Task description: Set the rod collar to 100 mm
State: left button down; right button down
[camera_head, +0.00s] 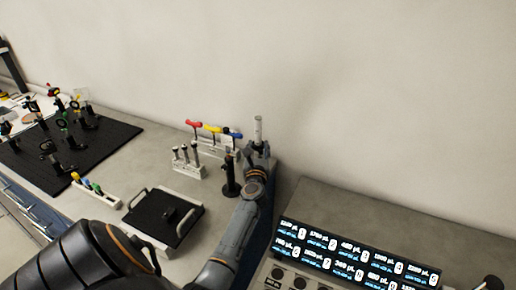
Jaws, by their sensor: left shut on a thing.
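My left arm reaches up the middle of the picture, and its gripper (258,149) is at the right end of the bench. It is shut on a pale metal rod (258,128), which stands nearly upright above the fingers. The rod's lower part is hidden by the gripper. I cannot make out a collar or scale marks on the rod at this size. A black post holder (230,178) stands upright just left of the gripper. My right gripper is not seen.
A rack of several short posts (188,171) and a rack of coloured-handle tools (214,143) stand left of the gripper. A black tray (162,215) with pale handles lies nearer. A dark breadboard (110,141) with optics is far left. A display panel (350,256) is lower right.

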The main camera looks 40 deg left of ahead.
pick_arm(q)
jog(key=c, duration=0.8)
grip_release()
jog(key=v, duration=1.2)
jog(key=shift+f, duration=0.1)
